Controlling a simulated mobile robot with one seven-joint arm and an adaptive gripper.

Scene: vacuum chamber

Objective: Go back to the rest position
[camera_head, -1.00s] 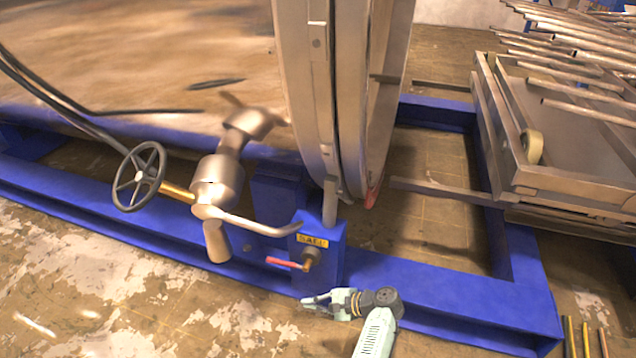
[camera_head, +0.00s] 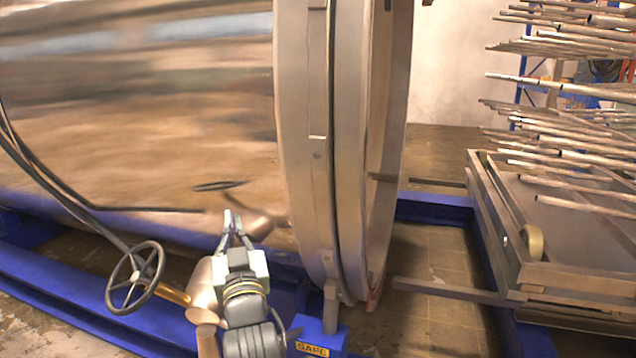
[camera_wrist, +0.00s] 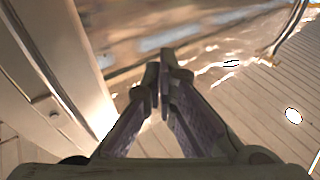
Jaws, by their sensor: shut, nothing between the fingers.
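My gripper (camera_head: 232,222) is raised at the lower middle of the head view, in front of the shiny chamber wall (camera_head: 130,130). Its fingers point up and are closed together with nothing between them. In the wrist view, my gripper (camera_wrist: 163,72) also shows shut and empty, with its fingertips meeting. My gripper and forearm partly hide the metal valve body (camera_head: 205,290) behind them.
The chamber's thick rim (camera_head: 312,140) stands just right of my gripper. A black handwheel (camera_head: 135,278) is to the left. A blue frame (camera_head: 430,207) runs along the floor. A cart (camera_head: 500,235) with racks of metal tubes (camera_head: 570,90) stands at the right.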

